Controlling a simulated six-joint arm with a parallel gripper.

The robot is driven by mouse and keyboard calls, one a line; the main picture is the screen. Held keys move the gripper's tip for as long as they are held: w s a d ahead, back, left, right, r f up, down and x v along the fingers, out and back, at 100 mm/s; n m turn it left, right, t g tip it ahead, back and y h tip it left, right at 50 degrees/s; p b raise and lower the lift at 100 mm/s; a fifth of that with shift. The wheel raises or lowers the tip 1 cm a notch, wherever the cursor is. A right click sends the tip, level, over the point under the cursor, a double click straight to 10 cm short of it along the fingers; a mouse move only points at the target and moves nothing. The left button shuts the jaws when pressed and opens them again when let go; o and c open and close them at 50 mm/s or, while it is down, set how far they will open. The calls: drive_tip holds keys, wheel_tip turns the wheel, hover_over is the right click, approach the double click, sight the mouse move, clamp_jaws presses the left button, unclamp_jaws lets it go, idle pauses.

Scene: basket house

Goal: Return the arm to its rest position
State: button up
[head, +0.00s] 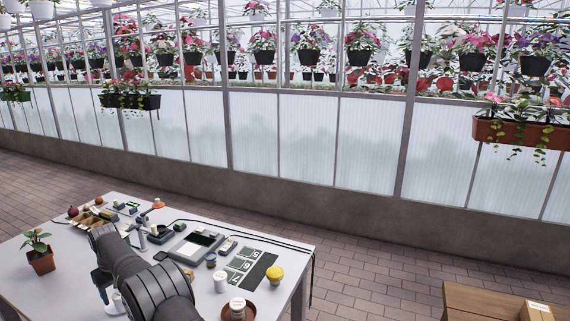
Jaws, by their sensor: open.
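My dark arm is folded over the near part of the white table (265,240), at the lower left of the head view. Its thick rounded links cover part of the tabletop. I cannot make out my gripper or its fingers, so nothing shows of what is between them. Part of the table behind and below the arm is hidden.
A potted plant (40,251) stands left of the arm. A grey device (196,245), a dark panel with cards (245,268), a yellow-topped jar (274,275) and a white canister (220,281) lie right of it. A wooden table (475,300) is at lower right.

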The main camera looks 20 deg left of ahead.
drive_tip(key=w+d+r, duration=0.7)
drive_tip(key=d+r, duration=0.1)
drive_tip(key=d, duration=0.2)
drive_tip(key=shift+m, duration=0.5)
drive_tip(key=w+d, duration=0.3)
drive_tip(key=w, duration=0.2)
drive_tip(key=w+d+f, duration=0.1)
drive_tip(key=w+d, duration=0.3)
drive_tip(key=w, duration=0.2)
drive_tip(key=w+d, duration=0.4)
drive_tip(key=w, duration=0.1)
drive_tip(key=shift+w+d+f, duration=0.2)
drive_tip(key=shift+w, duration=0.1)
drive_tip(key=w+d+m, duration=0.1)
drive_tip(key=w+d, duration=1.1)
drive_tip(key=d, duration=0.3)
drive_tip(key=a+f, duration=0.3)
drive_tip(key=a, duration=0.2)
drive_tip(key=shift+s+f, duration=0.4)
drive_tip(key=shift+a, duration=0.1)
